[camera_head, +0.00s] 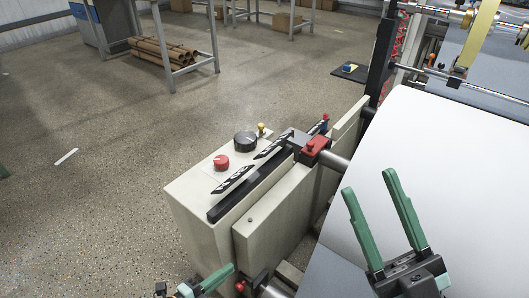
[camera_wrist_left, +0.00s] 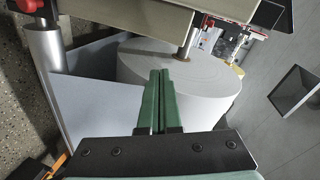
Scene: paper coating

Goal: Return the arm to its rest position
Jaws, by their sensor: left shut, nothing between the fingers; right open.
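My left gripper (camera_head: 232,267) shows at the bottom edge of the head view, low beside the front of the beige machine housing. In the left wrist view its two green fingers (camera_wrist_left: 160,72) are pressed together with nothing between them. Behind the fingers is a large white paper roll (camera_wrist_left: 185,75); I cannot tell whether they touch it. My right gripper (camera_head: 367,181) is open and empty, with its green fingers apart over the white paper sheet (camera_head: 420,150). Most of both arms is out of view.
The beige housing (camera_head: 200,215) carries a red button (camera_head: 221,162), a black knob (camera_head: 245,141) and a red clamp (camera_head: 315,146) by a metal shaft. Rollers and a frame stand at upper right. Open speckled floor (camera_head: 80,210) lies left; cardboard tubes (camera_head: 162,53) lie under a far table.

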